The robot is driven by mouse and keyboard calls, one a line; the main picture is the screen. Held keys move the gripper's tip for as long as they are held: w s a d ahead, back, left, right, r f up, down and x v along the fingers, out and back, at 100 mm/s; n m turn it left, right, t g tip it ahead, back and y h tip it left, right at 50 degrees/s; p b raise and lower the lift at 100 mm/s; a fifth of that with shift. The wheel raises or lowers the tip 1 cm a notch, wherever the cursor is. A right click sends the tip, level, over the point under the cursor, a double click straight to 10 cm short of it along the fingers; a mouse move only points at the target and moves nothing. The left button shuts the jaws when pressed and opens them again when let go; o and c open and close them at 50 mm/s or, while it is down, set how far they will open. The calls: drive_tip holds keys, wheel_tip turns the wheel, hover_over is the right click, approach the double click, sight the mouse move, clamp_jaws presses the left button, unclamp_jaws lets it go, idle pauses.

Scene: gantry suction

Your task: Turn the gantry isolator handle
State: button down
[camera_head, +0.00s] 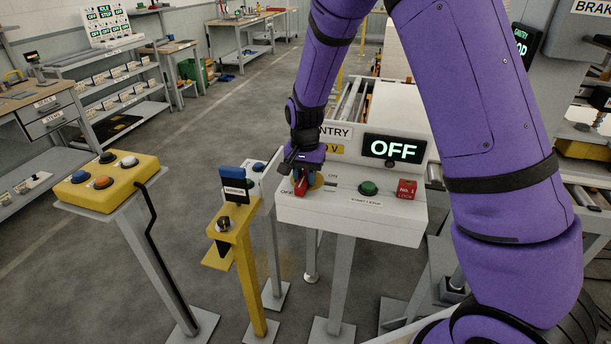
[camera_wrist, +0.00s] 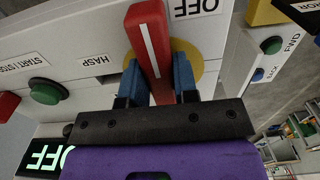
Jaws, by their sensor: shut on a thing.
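The isolator handle is a red bar with a white stripe (camera_wrist: 150,42) on a yellow round plate, seen close in the wrist view. It lies along the line toward the OFF label (camera_wrist: 196,8). In the head view the red handle (camera_head: 300,186) shows at the left end of the white gantry panel (camera_head: 350,212). My gripper (camera_wrist: 161,80) has its two blue fingers on either side of the handle's near part, shut on it. The panel display (camera_head: 394,149) reads OFF. The head view partly hides the handle behind my gripper.
A green start/stop button (camera_head: 368,188) and a red block (camera_head: 406,189) sit on the same panel. A yellow post (camera_head: 243,255) with a knob and a blue-topped sign stands left of it. A yellow button box (camera_head: 107,181) stands further left. Open floor lies beyond.

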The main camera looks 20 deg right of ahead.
sight(305, 175)
idle(0.3)
drive_tip(key=c, duration=0.9)
unclamp_jaws()
drive_tip(key=shift+r, duration=0.1)
wheel_tip(305, 175, up, 10)
drive_tip(key=shift+f, duration=0.1)
drive_tip(key=shift+r, duration=0.4)
